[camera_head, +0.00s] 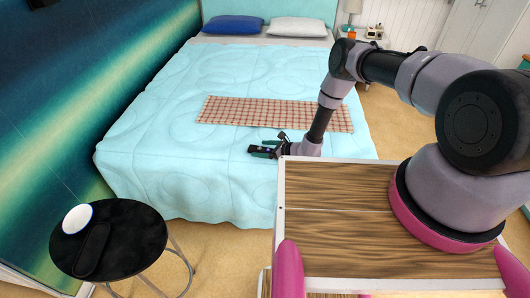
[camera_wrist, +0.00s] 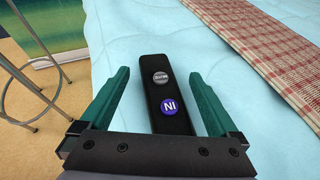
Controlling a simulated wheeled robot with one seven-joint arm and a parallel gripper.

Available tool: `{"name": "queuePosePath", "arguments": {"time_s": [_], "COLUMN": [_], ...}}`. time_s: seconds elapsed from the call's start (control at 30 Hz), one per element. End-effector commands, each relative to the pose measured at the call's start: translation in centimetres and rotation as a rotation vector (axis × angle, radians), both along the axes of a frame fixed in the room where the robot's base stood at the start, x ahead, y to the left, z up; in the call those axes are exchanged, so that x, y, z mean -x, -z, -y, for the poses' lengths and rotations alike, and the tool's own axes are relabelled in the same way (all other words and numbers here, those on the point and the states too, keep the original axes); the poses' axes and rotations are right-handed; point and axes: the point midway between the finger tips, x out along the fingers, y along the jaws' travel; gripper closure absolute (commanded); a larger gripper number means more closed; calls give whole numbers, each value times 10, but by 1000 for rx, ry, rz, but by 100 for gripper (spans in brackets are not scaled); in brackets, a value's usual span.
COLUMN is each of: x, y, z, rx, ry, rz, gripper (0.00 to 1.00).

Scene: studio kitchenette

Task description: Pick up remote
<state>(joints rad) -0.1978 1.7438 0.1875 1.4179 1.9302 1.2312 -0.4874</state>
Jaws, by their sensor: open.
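A long black bar (camera_wrist: 168,85), which looks like the remote, lies between my gripper's fingers over the bed.
The bed (camera_head: 200,160) has a pale blue quilt and a red checked runner (camera_head: 250,112). A black round table (camera_head: 130,235) at lower left holds a white bowl (camera_head: 77,218) and a dark long item (camera_head: 92,250). Blue and white pillows lie at the far end.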

Motion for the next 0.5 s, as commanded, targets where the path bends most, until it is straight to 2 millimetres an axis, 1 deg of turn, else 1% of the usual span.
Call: {"name": "queuePosePath", "arguments": {"time_s": [0.07,0.1,0.17,0.2,0.27,0.3,0.33,0.5], "x": [0,0,0,0,0,0,0,1], "y": [0,0,0,0,0,0,0,0], "z": [0,0,0,0,0,1,1,1], "rx": [0,0,0,0,0,1,1,1], "ry": [0,0,0,0,0,0,0,-1], "rz": [0,0,0,0,0,0,0,-1], "gripper": [4,19,42,57,80,96,100,100]}}
